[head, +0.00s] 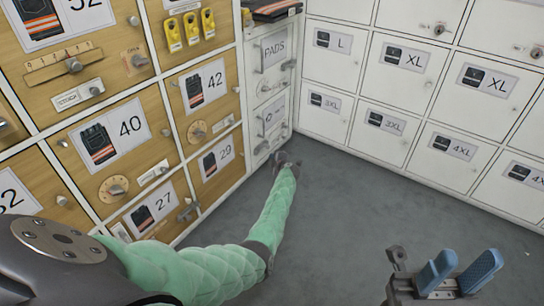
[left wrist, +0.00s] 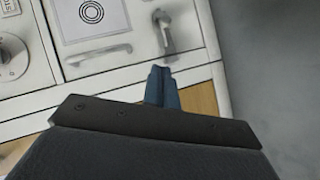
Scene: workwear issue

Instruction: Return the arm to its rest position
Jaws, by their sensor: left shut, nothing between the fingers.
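My left arm, in a green padded sleeve (head: 275,215), reaches forward from the lower left in the head view. Its gripper (head: 285,158) is small and far off, low beside the narrow white drawer column. In the left wrist view the blue fingers (left wrist: 162,88) are together with nothing between them. They are in front of a white drawer front with a ring symbol (left wrist: 91,12); I cannot tell whether they touch it. My right gripper (head: 458,270) is at the lower right of the head view, with its blue fingers apart and empty, above the floor.
Wooden-fronted lockers with numbers, such as locker 40 (head: 110,143), line the left. A white column with a PADS drawer (head: 273,50) stands in the corner. White size-labelled lockers (head: 385,122) run along the right. The grey floor (head: 345,225) between is clear.

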